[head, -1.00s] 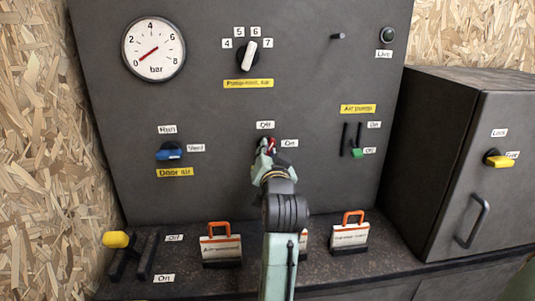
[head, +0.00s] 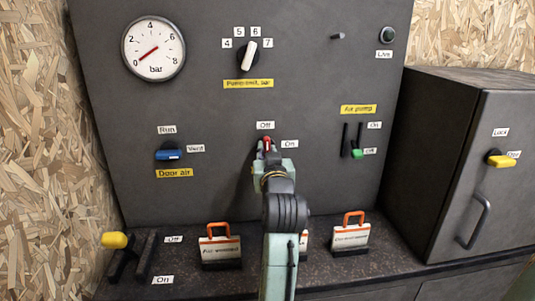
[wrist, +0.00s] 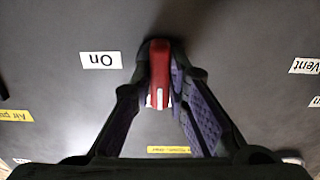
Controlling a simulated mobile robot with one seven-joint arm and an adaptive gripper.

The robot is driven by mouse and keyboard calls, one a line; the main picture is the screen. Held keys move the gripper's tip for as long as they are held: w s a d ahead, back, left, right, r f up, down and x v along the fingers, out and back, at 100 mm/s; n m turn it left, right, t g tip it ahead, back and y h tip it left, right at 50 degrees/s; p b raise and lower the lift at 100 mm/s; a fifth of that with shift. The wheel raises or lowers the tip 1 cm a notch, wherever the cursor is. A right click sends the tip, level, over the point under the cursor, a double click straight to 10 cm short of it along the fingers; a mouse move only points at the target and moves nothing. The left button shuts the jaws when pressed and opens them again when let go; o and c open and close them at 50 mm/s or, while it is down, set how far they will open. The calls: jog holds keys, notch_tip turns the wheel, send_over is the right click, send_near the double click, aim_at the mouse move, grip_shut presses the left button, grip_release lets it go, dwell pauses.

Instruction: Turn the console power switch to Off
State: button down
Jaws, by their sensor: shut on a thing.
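The console power switch (head: 267,141) is a red handle low in the middle of the dark console panel. Its white "Off" label (head: 265,125) is just above it and its "On" label (head: 289,143) to its right. The red handle points straight up at "Off". In the upside-down wrist view the red handle (wrist: 159,65) stands upright, its white mark toward the bottom of the picture, with the "On" label (wrist: 101,60) at left. My gripper (head: 267,149) is shut on the handle, with one finger on each side. My arm hides the panel below the switch.
Nearby are the blue door air knob (head: 168,154), the green-tipped air pump lever (head: 357,153) and the upper black-and-white selector (head: 249,55). Orange-handled tags (head: 220,246) stand on the ledge below. A dark cabinet (head: 440,150) stands at right.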

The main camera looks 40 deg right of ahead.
jog(key=c, duration=1.6)
grip_release()
jog(key=shift+o, duration=0.2)
jog(key=v, duration=1.2)
jog(key=shift+f, duration=0.1)
